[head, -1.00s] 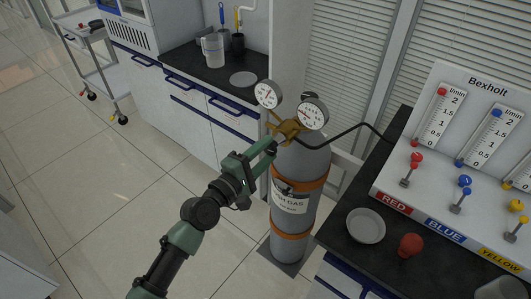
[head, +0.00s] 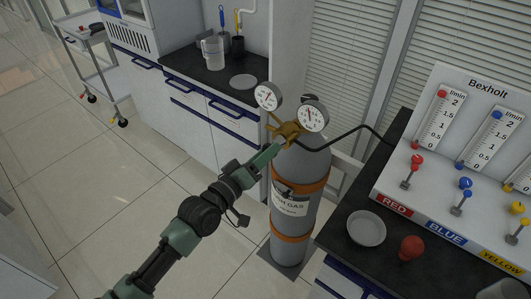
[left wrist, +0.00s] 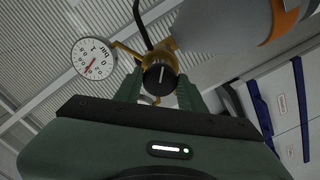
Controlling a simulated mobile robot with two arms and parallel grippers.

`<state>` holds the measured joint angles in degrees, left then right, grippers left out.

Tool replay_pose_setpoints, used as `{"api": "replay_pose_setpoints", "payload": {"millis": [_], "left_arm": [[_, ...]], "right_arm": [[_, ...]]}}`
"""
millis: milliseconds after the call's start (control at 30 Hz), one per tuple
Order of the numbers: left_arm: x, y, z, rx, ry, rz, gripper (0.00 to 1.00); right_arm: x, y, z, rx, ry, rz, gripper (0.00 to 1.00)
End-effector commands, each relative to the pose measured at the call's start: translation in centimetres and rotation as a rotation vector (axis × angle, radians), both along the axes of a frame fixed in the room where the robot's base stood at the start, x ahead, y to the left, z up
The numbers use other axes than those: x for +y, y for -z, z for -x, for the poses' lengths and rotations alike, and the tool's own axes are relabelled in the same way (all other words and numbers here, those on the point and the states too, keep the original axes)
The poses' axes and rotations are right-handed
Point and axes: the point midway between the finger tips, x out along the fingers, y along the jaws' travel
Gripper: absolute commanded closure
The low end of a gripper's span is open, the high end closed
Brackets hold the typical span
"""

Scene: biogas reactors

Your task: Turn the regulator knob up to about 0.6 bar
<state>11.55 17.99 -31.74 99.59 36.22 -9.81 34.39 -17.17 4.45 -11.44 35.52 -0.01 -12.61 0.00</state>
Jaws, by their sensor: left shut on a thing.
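The regulator (head: 288,129) is a brass body on top of a grey gas cylinder (head: 293,218) with orange bands. My left gripper (head: 279,146) reaches it from the lower left. In the left wrist view its fingers stand on both sides of the black regulator knob (left wrist: 158,78), shut on it; the knob has a pale pointer line. The head view hides the knob behind the fingers. A left gauge (head: 268,96) and a right gauge (head: 313,116) sit above the regulator. The left wrist view shows one gauge (left wrist: 95,58) marked bar, rotated, with a red needle; its exact reading is unclear.
A dark hose (head: 352,131) runs from the regulator to the Bexholt flowmeter panel (head: 465,130). A dish (head: 366,228) and a red knob-like object (head: 411,247) lie on the right bench. A counter (head: 205,75) stands behind.

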Motion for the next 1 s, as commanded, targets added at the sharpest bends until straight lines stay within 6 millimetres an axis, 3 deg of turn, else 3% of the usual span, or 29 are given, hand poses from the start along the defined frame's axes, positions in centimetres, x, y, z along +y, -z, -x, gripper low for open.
{"api": "replay_pose_setpoints", "payload": {"millis": [500, 1000], "left_arm": [[0.0, 0.16, 0.05, -0.249, 0.001, -0.353, 1.0], [-0.01, 0.25, 0.06, -0.341, 0.002, -0.478, 1.0]], "right_arm": [[-0.29, -0.77, 0.02, 0.0, -0.001, 0.003, 1.0], [-0.28, -1.01, 0.02, 0.0, -0.002, 0.003, 1.0]]}}
